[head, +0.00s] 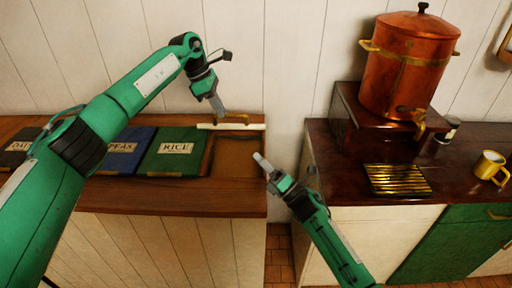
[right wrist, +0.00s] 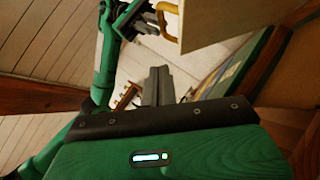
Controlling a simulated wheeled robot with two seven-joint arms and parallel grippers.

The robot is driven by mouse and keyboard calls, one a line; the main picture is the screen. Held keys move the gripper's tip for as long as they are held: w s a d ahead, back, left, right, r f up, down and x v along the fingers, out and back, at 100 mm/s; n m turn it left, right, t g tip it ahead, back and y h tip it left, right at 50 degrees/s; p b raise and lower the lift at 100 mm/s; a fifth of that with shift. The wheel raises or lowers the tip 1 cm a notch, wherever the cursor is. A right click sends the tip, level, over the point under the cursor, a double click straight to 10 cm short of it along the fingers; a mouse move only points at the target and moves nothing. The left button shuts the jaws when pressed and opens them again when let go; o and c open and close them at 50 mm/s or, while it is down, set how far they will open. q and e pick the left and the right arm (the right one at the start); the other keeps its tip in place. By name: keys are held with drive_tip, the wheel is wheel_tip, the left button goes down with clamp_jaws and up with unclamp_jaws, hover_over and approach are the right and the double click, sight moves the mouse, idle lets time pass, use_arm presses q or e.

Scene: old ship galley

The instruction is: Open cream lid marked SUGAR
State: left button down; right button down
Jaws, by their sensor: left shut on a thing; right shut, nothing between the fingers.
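The cream lid (head: 256,126) stands raised at the back of the right-hand bin opening (head: 236,160), seen almost edge-on in the head view. Its SUGAR marking does not show. In the right wrist view the cream lid (right wrist: 215,20) shows at the top with its brass handle (right wrist: 168,22). My left gripper (head: 221,116) is shut on the handle; it also shows in the right wrist view (right wrist: 148,14). My right gripper (head: 260,160) is shut and empty, apart from the lid, near the counter's right edge; its fingers show in the right wrist view (right wrist: 158,86).
A green RICE lid (head: 172,150), a blue PEAS lid (head: 122,150) and a dark lid (head: 20,145) lie shut to the left. Across a floor gap stand a copper urn (head: 405,70), a striped brass rack (head: 397,180) and a yellow mug (head: 488,166).

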sight(241, 127)
use_arm(q)
drive_tip(key=shift+w+a+f, duration=0.1)
drive_tip(key=shift+f, duration=0.2)
use_arm(e)
drive_tip(key=shift+w+a+r, duration=1)
drive_tip(key=shift+w+r, duration=0.15)
drive_tip(key=shift+w, duration=0.1)
drive_tip(key=shift+w+a+r, duration=0.95)
drive_tip(key=shift+w+r, duration=0.15)
drive_tip(key=shift+w, duration=0.1)
drive_tip(key=shift+w+a+r, duration=1)
drive_tip(key=shift+w+r, duration=0.15)
drive_tip(key=shift+w, duration=0.1)
